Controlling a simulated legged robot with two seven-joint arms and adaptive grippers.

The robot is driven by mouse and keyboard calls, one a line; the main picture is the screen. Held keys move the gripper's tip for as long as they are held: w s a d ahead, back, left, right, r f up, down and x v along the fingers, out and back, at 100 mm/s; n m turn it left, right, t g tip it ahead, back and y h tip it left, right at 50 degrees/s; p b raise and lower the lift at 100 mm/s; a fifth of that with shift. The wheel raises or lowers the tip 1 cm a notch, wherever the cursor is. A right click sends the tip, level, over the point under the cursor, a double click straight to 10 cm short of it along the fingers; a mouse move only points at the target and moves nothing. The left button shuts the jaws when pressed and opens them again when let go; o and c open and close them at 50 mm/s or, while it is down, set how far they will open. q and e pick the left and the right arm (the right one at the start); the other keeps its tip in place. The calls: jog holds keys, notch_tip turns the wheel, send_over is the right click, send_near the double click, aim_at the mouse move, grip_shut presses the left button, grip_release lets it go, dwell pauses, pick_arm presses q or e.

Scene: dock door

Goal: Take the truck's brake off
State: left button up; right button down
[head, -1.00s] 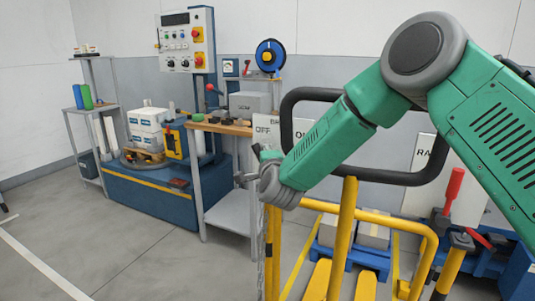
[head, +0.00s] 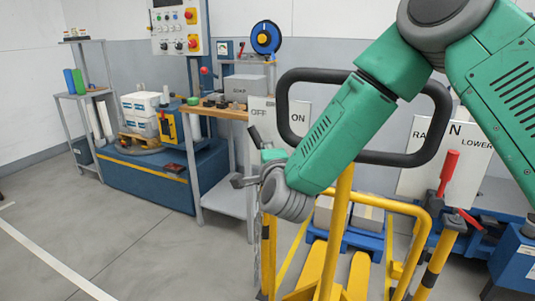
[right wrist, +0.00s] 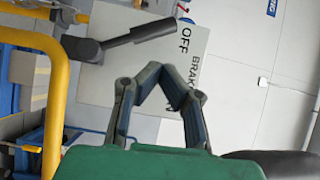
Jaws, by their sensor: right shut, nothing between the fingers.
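The truck is yellow, with a black loop handle (head: 291,78) on a yellow post and forks (head: 318,265) pointing away. Its dark brake lever (right wrist: 138,34) stands before a white sign (right wrist: 190,62) reading OFF, BRAKE and ON. The lever leans toward the OFF end; it also shows small in the head view (head: 255,137). My right gripper (right wrist: 152,68) is shut and empty, its fingertips beside the lever and apart from it in the picture. In the head view my right wrist hides most of that gripper. My left gripper is out of view.
A blue pallet with grey boxes (head: 368,217) lies beyond the truck. A red-handled lever (head: 448,172) stands at right by a RAISE/LOWER sign (head: 478,142), partly covered by my arm. A workbench (head: 222,114) stands at left. Floor at left is clear.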

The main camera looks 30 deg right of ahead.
jog(key=shift+v, duration=1.25)
